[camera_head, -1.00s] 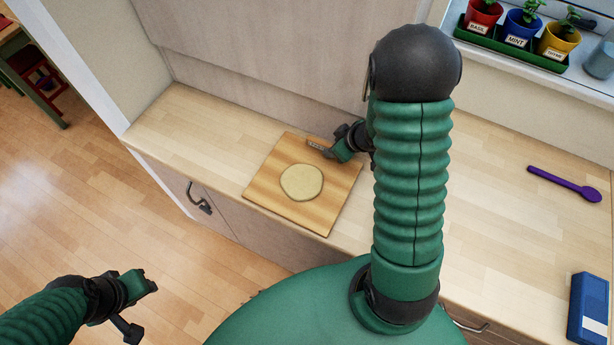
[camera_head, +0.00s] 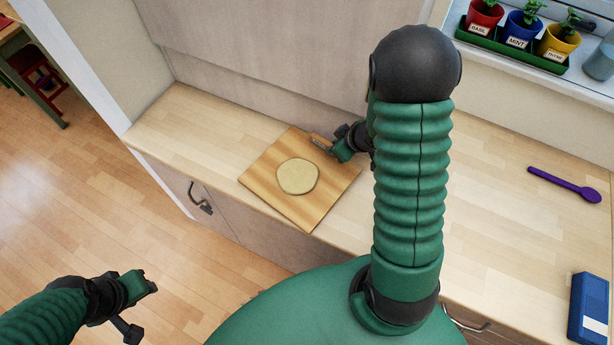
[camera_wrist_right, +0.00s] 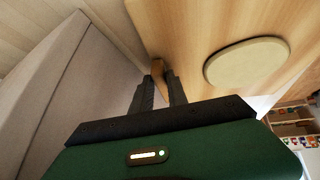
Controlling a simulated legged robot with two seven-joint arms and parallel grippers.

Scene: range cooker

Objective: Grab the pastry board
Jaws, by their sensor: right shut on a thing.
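The pastry board (camera_head: 310,208) is a square, striped wooden board at the counter's front edge in the head view. A flat round of pale dough (camera_head: 297,176) lies on it. My right gripper (camera_head: 322,145) is at the board's back right edge. In the right wrist view, the fingers of my right gripper (camera_wrist_right: 162,84) are shut on the edge of the board (camera_wrist_right: 178,35), with the dough (camera_wrist_right: 245,62) beyond. I cannot tell whether the board is clear of the counter. My left gripper (camera_head: 143,310) is open and empty, over the floor at the lower left.
The wooden counter (camera_head: 480,220) is clear around the board. A purple spoon (camera_head: 565,184) and a blue box (camera_head: 589,308) lie at the right. Potted herbs (camera_head: 522,29) stand on the windowsill. My right arm hides part of the counter.

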